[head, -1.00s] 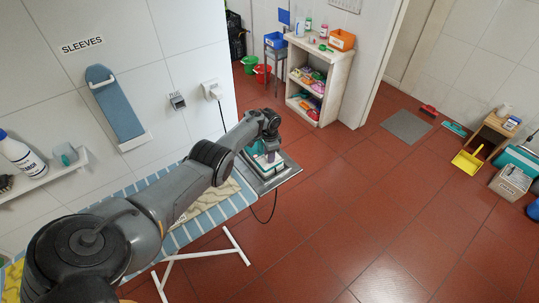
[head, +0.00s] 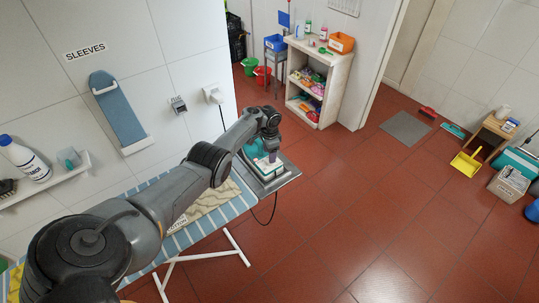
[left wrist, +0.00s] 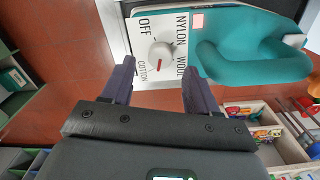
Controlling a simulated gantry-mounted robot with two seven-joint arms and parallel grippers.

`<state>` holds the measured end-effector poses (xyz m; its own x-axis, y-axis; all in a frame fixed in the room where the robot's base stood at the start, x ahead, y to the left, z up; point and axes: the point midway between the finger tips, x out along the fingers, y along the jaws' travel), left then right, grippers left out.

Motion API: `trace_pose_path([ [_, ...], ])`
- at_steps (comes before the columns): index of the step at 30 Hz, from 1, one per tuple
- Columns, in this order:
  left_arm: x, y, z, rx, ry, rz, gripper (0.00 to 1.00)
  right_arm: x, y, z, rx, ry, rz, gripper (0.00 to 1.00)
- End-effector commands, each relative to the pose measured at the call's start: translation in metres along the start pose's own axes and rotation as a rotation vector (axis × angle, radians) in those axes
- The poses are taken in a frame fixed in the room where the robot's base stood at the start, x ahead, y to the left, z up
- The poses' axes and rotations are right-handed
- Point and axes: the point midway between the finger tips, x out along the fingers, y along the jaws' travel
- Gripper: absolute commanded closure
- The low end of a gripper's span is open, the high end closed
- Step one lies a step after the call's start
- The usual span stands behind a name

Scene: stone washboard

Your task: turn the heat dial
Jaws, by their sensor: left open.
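The heat dial (left wrist: 161,54) is a round white knob with a red mark, on a white panel (left wrist: 145,25) labelled OFF, NYLON, WOOL and COTTON. The red mark slants along the side facing my gripper, on the COTTON side. The dial belongs to a teal iron (left wrist: 250,50), which also shows in the head view (head: 251,151) on a grey metal rest (head: 285,178). My left gripper (left wrist: 158,70) is open, its two dark fingers apart on either side of the dial in the picture. I cannot tell whether they touch it. My right gripper is not in view.
The iron rest is at the end of a striped ironing board (head: 232,206) with cloth on it. A black cord (head: 272,211) hangs beside it. A wall socket (head: 213,95) and a small sleeve board (head: 118,108) are on the left wall.

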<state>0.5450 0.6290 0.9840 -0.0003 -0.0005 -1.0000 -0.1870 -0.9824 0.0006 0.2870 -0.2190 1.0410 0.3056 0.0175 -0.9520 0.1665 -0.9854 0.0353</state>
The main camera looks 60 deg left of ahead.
Motion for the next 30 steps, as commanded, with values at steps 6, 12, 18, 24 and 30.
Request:
trace_pose_path([
  [6,-0.042,0.0,0.0,0.0,0.002,-0.001,0.41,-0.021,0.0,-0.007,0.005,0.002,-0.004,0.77],
  [12,-0.064,0.0,0.0,-0.001,0.002,0.0,0.41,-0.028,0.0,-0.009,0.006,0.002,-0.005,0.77],
  [18,-0.071,0.0,0.0,0.0,0.0,0.0,0.41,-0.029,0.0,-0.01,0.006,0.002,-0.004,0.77],
  [24,-0.071,0.0,0.0,0.0,0.0,0.0,0.41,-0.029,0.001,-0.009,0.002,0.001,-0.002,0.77],
  [30,-0.071,0.0,0.0,0.0,0.0,-0.001,0.41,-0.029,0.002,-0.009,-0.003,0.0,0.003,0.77],
])
